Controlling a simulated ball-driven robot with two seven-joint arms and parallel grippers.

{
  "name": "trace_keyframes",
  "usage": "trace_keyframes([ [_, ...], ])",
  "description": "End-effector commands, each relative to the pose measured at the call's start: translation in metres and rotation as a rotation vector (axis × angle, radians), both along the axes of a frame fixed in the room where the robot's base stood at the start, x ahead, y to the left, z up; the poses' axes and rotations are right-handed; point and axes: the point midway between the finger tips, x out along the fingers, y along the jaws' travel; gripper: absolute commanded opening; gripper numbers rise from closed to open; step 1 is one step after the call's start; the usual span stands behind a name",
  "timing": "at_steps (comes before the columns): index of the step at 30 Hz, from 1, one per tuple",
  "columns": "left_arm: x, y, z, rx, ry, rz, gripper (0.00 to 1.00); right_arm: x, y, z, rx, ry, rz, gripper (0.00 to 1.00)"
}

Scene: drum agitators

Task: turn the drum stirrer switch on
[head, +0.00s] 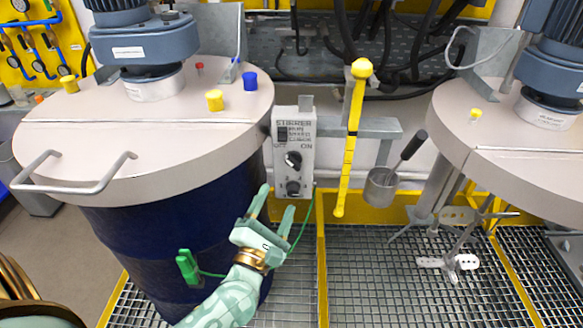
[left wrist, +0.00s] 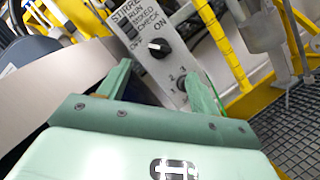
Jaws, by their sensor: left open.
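The stirrer control box (head: 308,170) is a grey panel mounted beside the left drum. It has an upper black knob (head: 293,160) under OFF and ON labels, and a lower black knob (head: 293,188). The upper knob also shows clearly in the left wrist view (left wrist: 159,47); a pale mark shows on its left part, but its exact setting is hard to tell. My left gripper (head: 277,198) is open and empty, just below and in front of the box. In the left wrist view its fingers (left wrist: 158,72) point at the panel, and the right finger partly covers the lower knob.
The left blue drum (head: 180,235) with its beige lid (head: 90,140) stands close left of my gripper. A yellow bar (head: 348,150) and a metal cup (head: 381,187) hang right of the box. A green clamp (head: 188,266) with a green wire is on the drum.

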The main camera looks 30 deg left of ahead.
Motion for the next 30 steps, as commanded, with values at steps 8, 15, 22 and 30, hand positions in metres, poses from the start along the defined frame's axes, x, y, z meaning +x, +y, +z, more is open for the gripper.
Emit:
trace_keyframes([
  [8,0.066,0.009,0.018,0.0,-0.001,0.001,0.64,0.001,0.0,0.005,0.0,-0.003,0.0,0.36],
  [15,0.094,0.013,0.024,0.002,0.001,0.0,0.64,0.001,0.0,0.005,0.0,-0.002,0.0,0.36],
  [22,0.098,0.014,0.025,0.002,0.002,-0.001,0.64,0.001,0.0,0.006,0.0,-0.002,0.0,0.36],
  [30,0.098,0.014,0.025,0.002,0.002,-0.001,0.19,0.0,0.0,0.005,0.0,-0.001,0.0,0.36],
])
